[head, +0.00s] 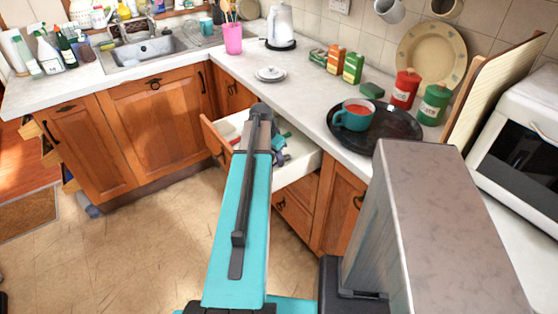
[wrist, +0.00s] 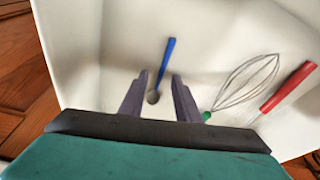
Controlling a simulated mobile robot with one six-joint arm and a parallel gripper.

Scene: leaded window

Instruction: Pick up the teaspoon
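The teaspoon (wrist: 170,59) has a blue handle and a dark round bowl. In the wrist view it lies on the white floor of the open drawer (wrist: 75,22). My gripper (wrist: 159,76) is open, with one finger on each side of the spoon's bowl end; the handle reaches away beyond the fingertips. I cannot tell how high the fingers are above the spoon. In the head view my gripper (head: 280,150) is down at the open drawer (head: 303,166), mostly hidden behind my arm, and I cannot make out the teaspoon there.
A wire whisk (wrist: 245,83) and a red-handled utensil (wrist: 288,87) lie in the drawer to the right of my gripper. On the counter above stand a black tray (head: 407,122) with a teal mug (head: 353,115) and a white lidded dish (head: 270,74).

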